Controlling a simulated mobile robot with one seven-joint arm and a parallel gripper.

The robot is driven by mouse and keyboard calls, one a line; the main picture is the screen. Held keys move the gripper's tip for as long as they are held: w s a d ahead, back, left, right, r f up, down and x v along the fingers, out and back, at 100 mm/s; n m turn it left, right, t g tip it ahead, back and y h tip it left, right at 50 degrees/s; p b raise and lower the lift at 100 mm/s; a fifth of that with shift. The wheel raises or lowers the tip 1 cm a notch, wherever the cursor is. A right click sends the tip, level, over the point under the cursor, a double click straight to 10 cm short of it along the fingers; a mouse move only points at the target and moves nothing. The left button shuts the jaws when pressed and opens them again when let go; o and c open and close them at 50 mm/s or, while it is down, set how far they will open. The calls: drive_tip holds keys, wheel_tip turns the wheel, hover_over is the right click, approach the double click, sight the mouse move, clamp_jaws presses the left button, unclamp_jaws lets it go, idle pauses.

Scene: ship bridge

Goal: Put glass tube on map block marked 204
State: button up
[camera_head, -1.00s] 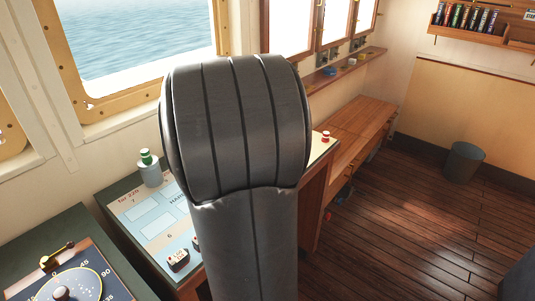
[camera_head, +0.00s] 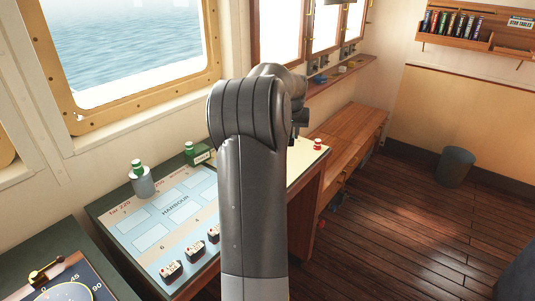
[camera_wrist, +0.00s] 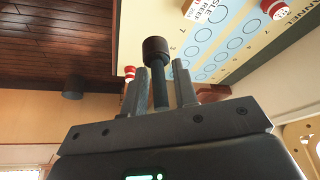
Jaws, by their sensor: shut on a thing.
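My gripper (camera_wrist: 161,84) is shut on a dark slim tube with a wide dark cap (camera_wrist: 156,48) in the wrist view. It is likely the glass tube, but no clear glass shows. In the head view my gripper (camera_head: 299,130) is partly hidden behind my arm, over the far part of the chart table (camera_head: 120,222).
Three dark-and-white blocks (camera_head: 195,250) stand on the near harbour chart. A grey pot with a green top (camera_head: 142,180) and a green object (camera_head: 198,153) stand at its window side. A red-and-white buoy (camera_head: 318,144) stands at the far end. A bin (camera_head: 455,167) is on the floor.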

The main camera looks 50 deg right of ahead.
drive_tip(key=w+f, duration=0.1)
drive_tip(key=w, duration=0.2)
drive_tip(key=w+a+f, duration=0.1)
drive_tip(key=w+f, duration=0.1)
drive_tip(key=w, duration=0.1)
drive_tip(key=w+f, duration=0.2)
drive_tip(key=shift+w+a+f, duration=0.15)
drive_tip(key=shift+w+a, duration=0.05)
drive_tip(key=shift+w, duration=0.2)
drive_tip(key=shift+f, duration=2)
drive_tip(key=o, duration=1)
drive_tip(key=shift+f, duration=0.15)
